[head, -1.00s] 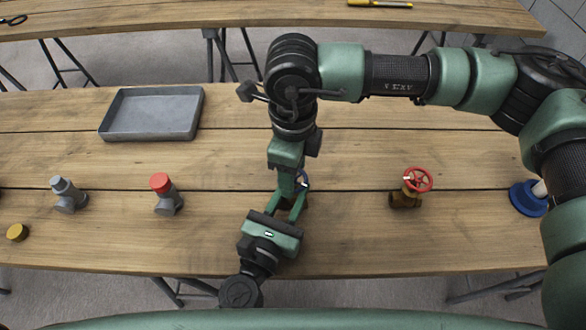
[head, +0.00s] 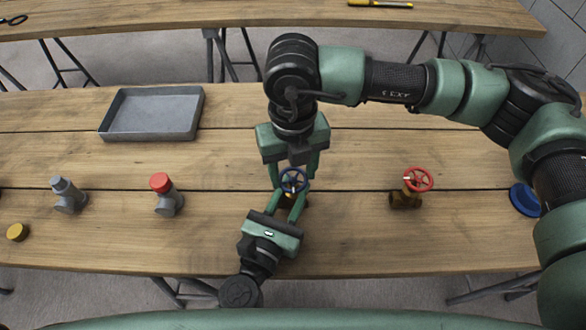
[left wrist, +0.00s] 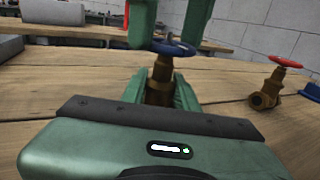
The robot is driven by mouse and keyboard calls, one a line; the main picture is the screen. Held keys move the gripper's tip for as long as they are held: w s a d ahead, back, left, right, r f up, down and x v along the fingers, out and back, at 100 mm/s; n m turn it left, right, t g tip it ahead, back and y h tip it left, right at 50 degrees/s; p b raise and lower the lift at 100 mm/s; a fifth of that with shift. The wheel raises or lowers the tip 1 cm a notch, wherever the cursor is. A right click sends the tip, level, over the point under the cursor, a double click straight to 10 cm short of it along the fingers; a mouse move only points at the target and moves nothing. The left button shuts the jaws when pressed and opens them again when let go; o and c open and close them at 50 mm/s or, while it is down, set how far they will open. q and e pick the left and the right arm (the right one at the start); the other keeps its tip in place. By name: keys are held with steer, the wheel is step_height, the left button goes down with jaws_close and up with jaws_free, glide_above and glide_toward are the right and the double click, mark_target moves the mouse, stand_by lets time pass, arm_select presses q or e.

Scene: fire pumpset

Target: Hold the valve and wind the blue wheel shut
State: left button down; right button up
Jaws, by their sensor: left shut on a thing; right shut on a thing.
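The brass valve with the blue wheel (head: 293,179) stands on the wooden table in front of me. My left gripper (head: 287,203) comes from the near side and is shut on the brass valve body (left wrist: 158,88), low under the wheel. My right gripper (head: 293,174) comes from above and behind, with a finger on each side of the blue wheel, shut on it. In the left wrist view the blue wheel (left wrist: 173,48) shows between the right gripper's two green fingers. The valve looks upright, its lower part partly hidden by my left fingers.
A second brass valve with a red wheel (head: 418,180) stands to the right, near a blue-based object (head: 525,200). To the left are a red-capped grey fitting (head: 163,195), a grey fitting (head: 67,196) and a yellow cap (head: 17,232). A grey tray (head: 152,114) lies behind.

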steer(key=m, duration=0.4)
steer(key=shift+m, duration=0.3)
steer(key=m, duration=0.4)
steer(key=shift+m, duration=0.3)
steer(key=m, duration=0.4)
steer(key=shift+m, duration=2.1)
steer(key=o, duration=1.4)
steer(key=shift+c, duration=0.2)
